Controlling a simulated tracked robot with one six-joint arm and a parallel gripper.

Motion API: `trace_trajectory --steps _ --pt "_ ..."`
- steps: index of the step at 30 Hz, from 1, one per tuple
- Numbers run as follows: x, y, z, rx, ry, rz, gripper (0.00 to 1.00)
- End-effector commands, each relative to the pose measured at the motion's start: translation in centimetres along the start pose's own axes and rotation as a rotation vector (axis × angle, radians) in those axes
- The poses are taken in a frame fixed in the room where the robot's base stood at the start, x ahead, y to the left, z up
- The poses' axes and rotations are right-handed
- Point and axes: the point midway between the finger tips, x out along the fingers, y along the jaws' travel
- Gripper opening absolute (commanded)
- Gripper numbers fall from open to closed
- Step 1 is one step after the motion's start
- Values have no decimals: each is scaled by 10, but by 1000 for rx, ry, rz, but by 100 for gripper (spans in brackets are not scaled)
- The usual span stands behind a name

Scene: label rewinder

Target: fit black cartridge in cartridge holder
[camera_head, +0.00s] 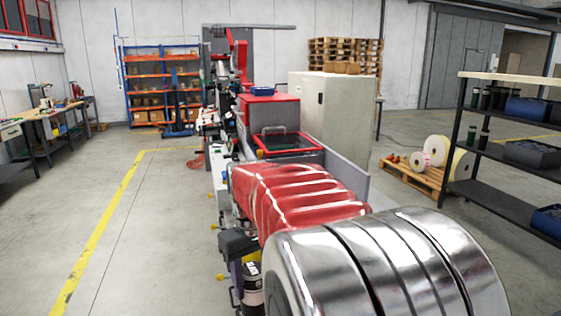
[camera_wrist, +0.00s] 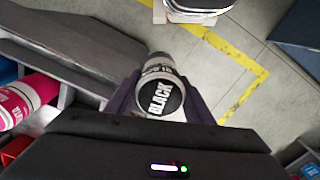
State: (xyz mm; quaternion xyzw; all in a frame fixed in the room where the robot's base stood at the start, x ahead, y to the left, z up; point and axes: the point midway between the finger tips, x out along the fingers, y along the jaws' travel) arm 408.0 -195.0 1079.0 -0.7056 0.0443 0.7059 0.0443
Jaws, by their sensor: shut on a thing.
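The black cartridge (camera_wrist: 162,98) is in the middle of the wrist view, its round dark end marked BLACK facing the camera. My gripper (camera_wrist: 160,102) is shut on it, with a dark purple jaw on each side. In the head view the cartridge (camera_head: 253,287) shows low in the middle, dark with a pale label, beside my gripper (camera_head: 240,270). It hangs clear of the floor there. I cannot make out the cartridge holder for certain in either view. A magenta cartridge (camera_wrist: 28,98) lies at the left of the wrist view, beside grey panels.
The label machine (camera_head: 290,135) runs away from me in the head view. A shelf rack (camera_head: 510,150) stands at the right, and a pallet with rolls (camera_head: 425,170) is behind it. Open floor with a yellow line (camera_head: 105,225) lies to the left.

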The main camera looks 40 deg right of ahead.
Motion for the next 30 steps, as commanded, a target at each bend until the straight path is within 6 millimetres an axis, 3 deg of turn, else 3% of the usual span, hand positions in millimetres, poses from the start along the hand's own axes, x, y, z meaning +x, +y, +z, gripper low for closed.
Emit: trace_trajectory --steps 15,21,25,30 --pt "66 -146 -102 -94 -4 0 15" --pt "91 -197 -134 -119 -1 0 15" --pt "99 -214 -143 -126 1 0 15" --pt "101 -218 -145 -126 2 0 15"
